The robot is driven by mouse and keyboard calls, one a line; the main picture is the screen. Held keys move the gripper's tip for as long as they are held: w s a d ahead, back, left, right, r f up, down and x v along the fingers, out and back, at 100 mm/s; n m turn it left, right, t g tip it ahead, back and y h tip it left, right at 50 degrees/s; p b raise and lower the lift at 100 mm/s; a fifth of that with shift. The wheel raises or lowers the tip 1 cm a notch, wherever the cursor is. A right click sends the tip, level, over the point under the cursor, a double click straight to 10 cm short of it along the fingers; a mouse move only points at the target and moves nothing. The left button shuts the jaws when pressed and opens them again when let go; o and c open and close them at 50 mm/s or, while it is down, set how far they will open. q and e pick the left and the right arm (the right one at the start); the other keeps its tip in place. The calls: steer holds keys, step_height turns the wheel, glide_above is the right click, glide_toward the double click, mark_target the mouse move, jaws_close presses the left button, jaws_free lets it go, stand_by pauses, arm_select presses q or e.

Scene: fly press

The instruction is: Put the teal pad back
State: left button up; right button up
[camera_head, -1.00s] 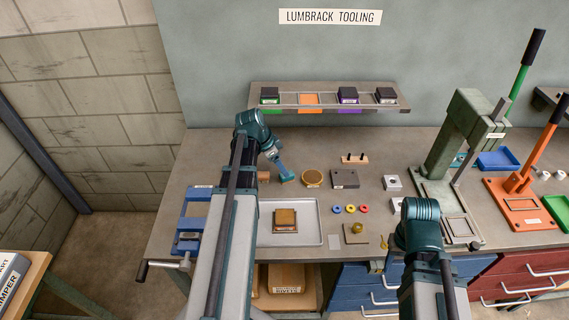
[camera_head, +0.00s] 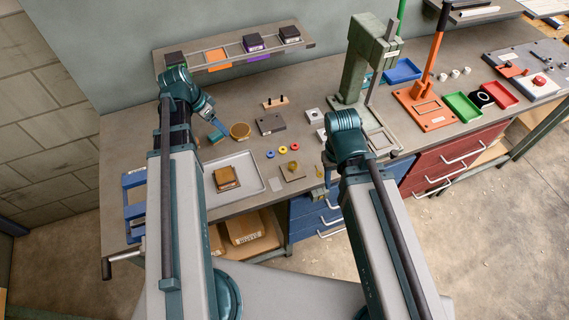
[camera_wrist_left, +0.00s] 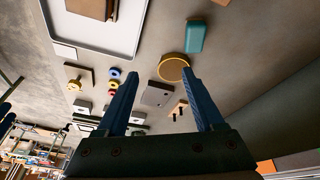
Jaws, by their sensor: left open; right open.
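A small teal block, which looks like the teal pad (camera_head: 217,136), lies on the bench just left of a round brass-coloured disc (camera_head: 240,130). In the left wrist view the teal pad (camera_wrist_left: 196,37) lies beyond the fingertips, beside the disc (camera_wrist_left: 173,68). My left gripper (camera_head: 212,122) is open and empty over the bench, close to the pad in the head view. Its two blue fingers (camera_wrist_left: 157,76) stand apart with nothing between them. The shelf rack (camera_head: 228,46) has several coloured places, and its orange place (camera_head: 218,61) is bare. My right gripper is hidden behind my right arm.
A grey tray (camera_head: 252,164) with a brown block (camera_head: 227,177) lies nearer me. A grey plate (camera_head: 270,124), a wooden peg block (camera_head: 276,102) and small coloured rings (camera_head: 282,152) lie to the right. A green press (camera_head: 370,60) stands farther right.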

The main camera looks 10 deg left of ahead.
arm_select(q)
steer(key=s+d+n+g+y, duration=0.1)
steer(key=s+d, duration=0.3)
steer(key=d, duration=0.4)
steer(key=s+d+n+g+y, duration=0.1)
steer(key=s+d, duration=0.3)
steer(key=d, duration=0.5)
steer(key=s+d+n+y, duration=0.1)
steer(key=s+d, duration=0.3)
steer(key=d, duration=0.5)
steer(key=shift+s+d+f+g+y, duration=0.25)
steer(key=shift+s+f+g+y, duration=0.05)
steer(key=shift+f+g+y, duration=0.15)
step_height(320, 180, down, 3)
steer(key=b, duration=0.3)
